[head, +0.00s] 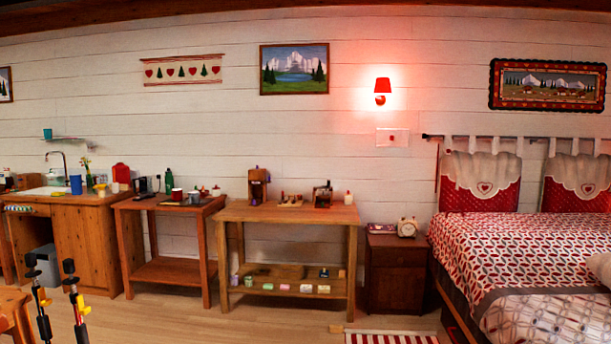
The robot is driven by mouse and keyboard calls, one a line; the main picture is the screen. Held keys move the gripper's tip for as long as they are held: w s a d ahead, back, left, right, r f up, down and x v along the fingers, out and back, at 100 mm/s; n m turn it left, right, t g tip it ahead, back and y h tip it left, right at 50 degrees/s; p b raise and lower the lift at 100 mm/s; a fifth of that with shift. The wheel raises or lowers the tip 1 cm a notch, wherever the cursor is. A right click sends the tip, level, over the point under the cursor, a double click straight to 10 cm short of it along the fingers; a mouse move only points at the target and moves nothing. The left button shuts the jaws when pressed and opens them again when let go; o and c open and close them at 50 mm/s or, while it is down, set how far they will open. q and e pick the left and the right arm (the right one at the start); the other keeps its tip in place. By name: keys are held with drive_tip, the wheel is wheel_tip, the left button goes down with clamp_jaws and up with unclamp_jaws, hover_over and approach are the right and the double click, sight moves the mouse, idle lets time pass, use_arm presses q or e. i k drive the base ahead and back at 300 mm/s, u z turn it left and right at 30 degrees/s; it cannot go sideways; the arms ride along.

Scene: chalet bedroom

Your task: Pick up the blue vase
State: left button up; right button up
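A plain, upright blue vessel (76,185) stands on the wooden sink counter at the far left of the head view. It is the closest match to the blue vase, but it is too small to tell vase from cup. Two parallel black fingers with yellow and red parts rise at the lower left; I take them as my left gripper (50,264). The fingers are apart with nothing seen between them. They are well in front of and below the blue vessel, not touching it. My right gripper is not in view.
The sink counter (88,238) also holds yellow flowers (86,163) and a red board (121,173). A small teal cup (47,133) sits on the wall shelf above. A wooden table edge (14,304) is at the lower left. The floor (170,318) ahead is clear.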

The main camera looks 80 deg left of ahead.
sight(75, 179)
drive_tip(key=u, duration=3.1)
drive_tip(key=i, duration=5.1)
drive_tip(key=u, duration=2)
drive_tip(key=i, duration=0.6)
drive_tip(key=u, duration=0.05)
